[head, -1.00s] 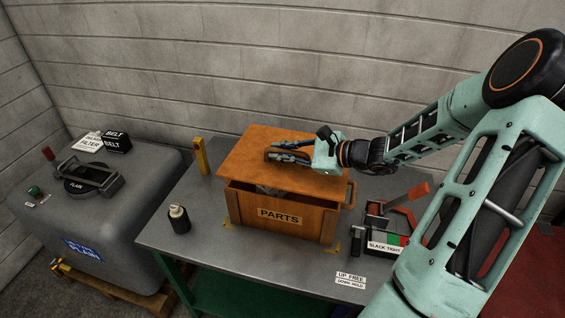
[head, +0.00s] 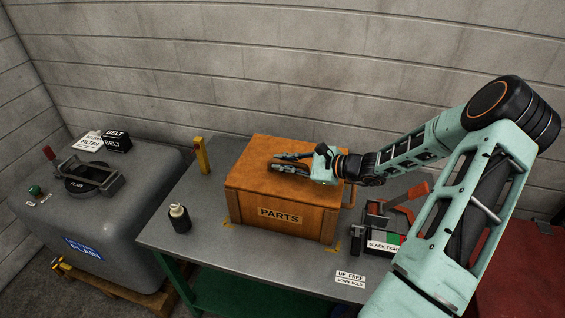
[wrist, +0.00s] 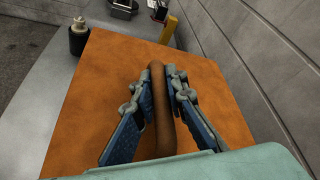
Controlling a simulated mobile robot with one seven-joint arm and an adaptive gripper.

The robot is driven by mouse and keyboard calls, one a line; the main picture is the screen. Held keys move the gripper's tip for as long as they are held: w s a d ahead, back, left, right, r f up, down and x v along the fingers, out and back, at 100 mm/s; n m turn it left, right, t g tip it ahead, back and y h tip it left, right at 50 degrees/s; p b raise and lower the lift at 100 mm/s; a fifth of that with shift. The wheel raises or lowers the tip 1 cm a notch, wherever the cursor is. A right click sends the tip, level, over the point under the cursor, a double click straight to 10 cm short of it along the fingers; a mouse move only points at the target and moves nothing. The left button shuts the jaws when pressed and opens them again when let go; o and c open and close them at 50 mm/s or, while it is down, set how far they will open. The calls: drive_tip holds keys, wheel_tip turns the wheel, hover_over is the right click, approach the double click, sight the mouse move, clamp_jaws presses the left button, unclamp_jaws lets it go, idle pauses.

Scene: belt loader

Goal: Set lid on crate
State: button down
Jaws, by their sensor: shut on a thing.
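The orange-brown wooden crate (head: 242,211), labelled PARTS, stands on the grey workbench. The flat orange lid (head: 262,153) lies across its top, looking level, with no gap showing along the front. The lid also fills much of the wrist view (wrist: 95,100). My gripper (head: 285,163) is over the lid, reaching in from the right. It is shut on the lid's brown handle (wrist: 162,108), which runs between its two fingers. The crate's inside is hidden by the lid, and the back edge seam cannot be seen.
A dark bottle (head: 180,218) stands left of the crate and a yellow post (head: 202,155) behind it. A red-handled clamp device (head: 385,225) is close on the right. A grey tank (head: 110,225) stands left of the bench (head: 170,250).

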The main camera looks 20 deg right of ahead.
drive_tip(key=c, duration=1.9)
unclamp_jaws()
drive_tip(key=shift+c, duration=0.2)
drive_tip(key=b+v, duration=0.1)
drive_tip(key=v, duration=1.1)
drive_tip(key=shift+f, duration=0.1)
